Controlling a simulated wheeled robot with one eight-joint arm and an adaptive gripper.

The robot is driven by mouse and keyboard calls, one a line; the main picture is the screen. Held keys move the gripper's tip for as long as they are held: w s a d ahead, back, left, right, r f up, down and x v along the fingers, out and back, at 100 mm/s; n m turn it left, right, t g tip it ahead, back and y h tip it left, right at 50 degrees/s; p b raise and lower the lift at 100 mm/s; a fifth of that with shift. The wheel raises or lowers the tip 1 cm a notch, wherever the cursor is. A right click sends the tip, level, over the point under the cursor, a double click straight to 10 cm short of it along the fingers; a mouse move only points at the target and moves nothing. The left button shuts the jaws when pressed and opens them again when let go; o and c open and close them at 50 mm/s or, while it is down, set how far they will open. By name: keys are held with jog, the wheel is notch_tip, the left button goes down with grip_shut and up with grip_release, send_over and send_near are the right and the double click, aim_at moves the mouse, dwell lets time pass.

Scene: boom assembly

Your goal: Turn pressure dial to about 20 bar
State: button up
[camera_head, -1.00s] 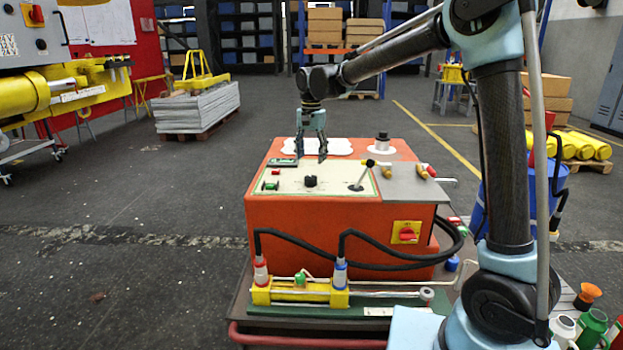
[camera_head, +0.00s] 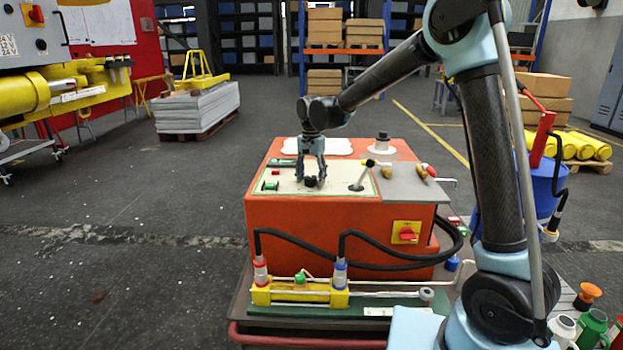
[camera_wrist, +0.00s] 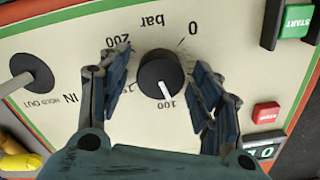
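The pressure dial (camera_wrist: 158,72) is a round black knob on a cream panel, with a scale marked 0, 100, 200 and bar around it. Its white pointer line is directed towards the 100 mark in the wrist view. My gripper (camera_wrist: 158,85) is open, with one finger on each side of the dial and small gaps visible. In the head view my gripper (camera_head: 311,176) points down over the dial, mostly hiding it. A small display (camera_wrist: 264,151) with light digits is partly in view, not fully readable.
The panel tops an orange unit (camera_head: 330,225). The wrist view shows the green START button (camera_wrist: 297,20) and a red button (camera_wrist: 266,113). Black hoses (camera_head: 300,243) run along the unit's front.

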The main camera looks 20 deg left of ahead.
jog(key=c, duration=0.8)
jog(key=shift+c, duration=0.2)
jog(key=shift+n, duration=0.3)
jog(key=n, duration=1.3)
jog(key=shift+n, duration=2.5)
